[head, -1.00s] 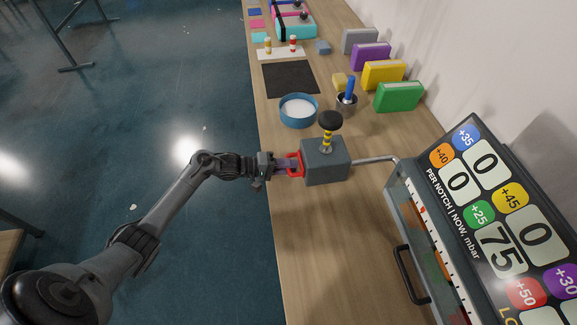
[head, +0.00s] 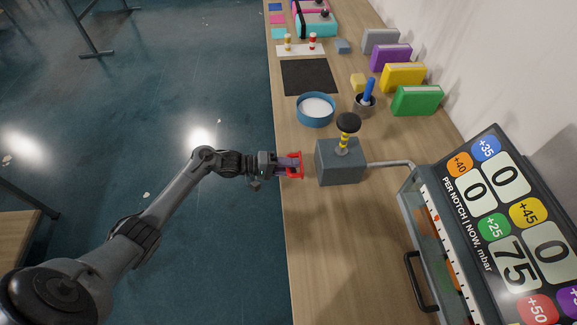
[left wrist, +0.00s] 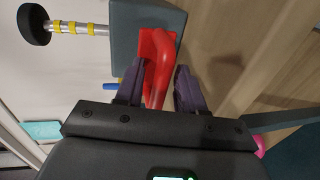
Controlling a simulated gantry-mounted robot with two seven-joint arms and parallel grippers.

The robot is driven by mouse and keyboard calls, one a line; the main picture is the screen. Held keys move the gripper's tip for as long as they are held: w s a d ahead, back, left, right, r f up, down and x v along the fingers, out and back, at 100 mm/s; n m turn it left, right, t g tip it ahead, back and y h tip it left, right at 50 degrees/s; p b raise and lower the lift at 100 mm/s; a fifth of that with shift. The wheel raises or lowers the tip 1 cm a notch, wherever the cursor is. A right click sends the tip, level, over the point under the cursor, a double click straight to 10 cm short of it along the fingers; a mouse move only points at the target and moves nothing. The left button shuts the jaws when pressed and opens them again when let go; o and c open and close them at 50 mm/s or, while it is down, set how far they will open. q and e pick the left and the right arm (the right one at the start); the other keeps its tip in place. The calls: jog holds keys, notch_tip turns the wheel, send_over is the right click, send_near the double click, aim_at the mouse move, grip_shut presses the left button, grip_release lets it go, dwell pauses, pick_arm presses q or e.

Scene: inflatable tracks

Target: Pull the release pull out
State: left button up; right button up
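The release pull is a red handle with a red plate (head: 299,166), on the left side of a grey box (head: 341,163). In the head view a narrow strip of table shows between the red plate and the box. In the left wrist view the red handle (left wrist: 160,75) lies between the two purple-grey fingers (left wrist: 157,90), with the grey box (left wrist: 143,30) behind it. My right gripper is not in view.
A black knob on a yellow-striped stem (head: 347,124) stands on the box. A pipe (head: 391,164) runs right to a display board (head: 515,225). A blue bowl (head: 316,110) stands behind. Table in front of the box is clear.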

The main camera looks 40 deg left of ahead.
pick_arm(q)
jog(key=shift+s+a+r, duration=0.15)
jog(key=shift+s+a, duration=0.25)
jog(key=shift+a, duration=0.05)
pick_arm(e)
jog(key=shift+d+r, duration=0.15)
pick_arm(q)
jog(key=p+v, duration=0.1)
jog(key=v, duration=0.8)
jog(key=shift+s+a, duration=0.2)
jog(key=shift+s, duration=0.05)
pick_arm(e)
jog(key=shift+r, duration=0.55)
pick_arm(q)
jog(key=shift+a, duration=0.1)
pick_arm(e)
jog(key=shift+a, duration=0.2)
